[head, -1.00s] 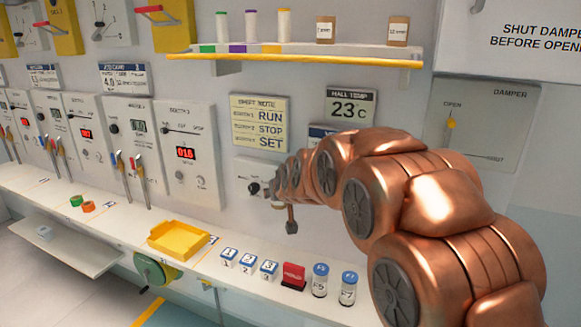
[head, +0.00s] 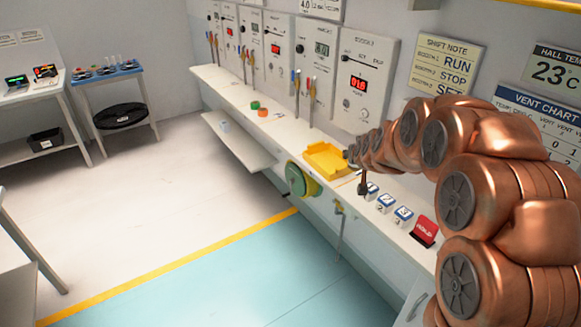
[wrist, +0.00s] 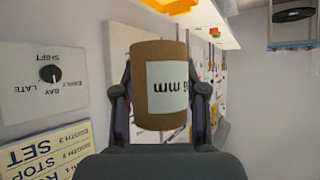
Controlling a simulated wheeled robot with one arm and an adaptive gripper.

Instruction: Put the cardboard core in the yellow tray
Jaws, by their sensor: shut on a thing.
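The cardboard core (wrist: 158,52), a brown tube with a white label reading in mm, sits between the two fingers of my gripper (wrist: 160,92) in the wrist view. Both fingers press on its sides. In the head view my gripper (head: 363,187) is small and dark at the end of the copper arm, and the core is hard to make out there. The yellow tray (head: 318,172) lies on the long white counter, just left of my gripper. The tray looks empty, and its right end is close to the arm in the picture.
White numbered blocks (head: 385,203) and a red block (head: 425,230) stand on the counter right of the tray. Green and orange rings (head: 262,112) lie farther left. Control panels (head: 365,80) line the wall behind. A green wheel (head: 295,180) hangs below the counter front.

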